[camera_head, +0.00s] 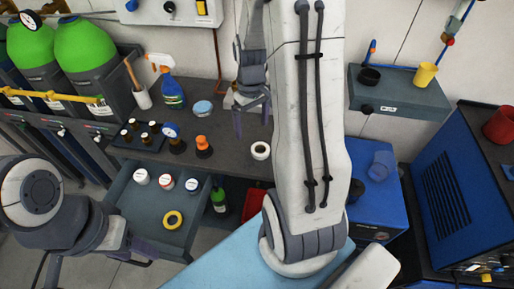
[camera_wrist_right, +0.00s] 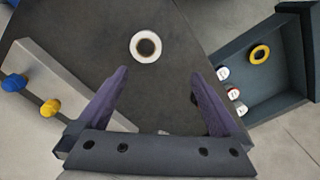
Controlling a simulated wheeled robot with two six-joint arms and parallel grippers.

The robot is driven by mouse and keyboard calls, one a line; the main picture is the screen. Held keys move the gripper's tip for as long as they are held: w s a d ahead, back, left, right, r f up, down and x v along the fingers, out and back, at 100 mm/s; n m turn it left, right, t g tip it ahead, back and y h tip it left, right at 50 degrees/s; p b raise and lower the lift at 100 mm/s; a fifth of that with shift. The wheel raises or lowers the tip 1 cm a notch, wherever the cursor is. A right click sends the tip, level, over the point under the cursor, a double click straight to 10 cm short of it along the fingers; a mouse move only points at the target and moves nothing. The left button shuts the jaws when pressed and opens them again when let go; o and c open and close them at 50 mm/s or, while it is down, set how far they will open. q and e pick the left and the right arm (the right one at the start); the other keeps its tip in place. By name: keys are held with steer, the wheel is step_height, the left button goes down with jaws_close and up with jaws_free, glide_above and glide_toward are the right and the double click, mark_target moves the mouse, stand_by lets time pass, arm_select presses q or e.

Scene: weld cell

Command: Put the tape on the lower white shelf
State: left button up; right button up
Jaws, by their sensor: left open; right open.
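A white tape roll (camera_head: 260,150) lies flat on the dark bench top; in the right wrist view the white roll (camera_wrist_right: 135,46) shows a brown core, beyond my fingertips. A yellow ring, perhaps tape (camera_head: 172,220), lies in the open drawer (camera_head: 130,204); it also shows in the right wrist view (camera_wrist_right: 260,54). My right gripper (camera_head: 252,124) is open and empty above the bench, behind the white roll in the head view; its fingers are spread in the wrist view (camera_wrist_right: 158,74). My left gripper (camera_head: 146,252) is open below the drawer. I cannot identify a lower white shelf.
Bottles, jars and a blue spray bottle (camera_head: 172,92) stand left on the bench. Several white-lidded jars (camera_head: 165,183) share the drawer. A grey wall shelf (camera_head: 398,94) holds a yellow cup (camera_head: 425,75). My right arm hides the middle of the head view.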

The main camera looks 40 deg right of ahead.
mark_target(260, 153)
steer(key=d+f, duration=0.1)
steer(key=f, duration=0.2)
steer(key=d+f, duration=0.1)
steer(key=f, duration=0.1)
steer(key=shift+s+d+f, duration=0.2)
steer(key=shift+s+d, duration=0.1)
steer(key=shift+s, duration=0.05)
steer(key=shift+w+d+f+p, duration=0.1)
steer(key=shift+f+p, duration=0.5)
steer(key=shift+f, duration=2.4)
steer(key=shift+c, duration=0.3)
steer(key=c, duration=1.3)
steer(key=shift+r, duration=0.1)
steer(key=shift+c, duration=0.2)
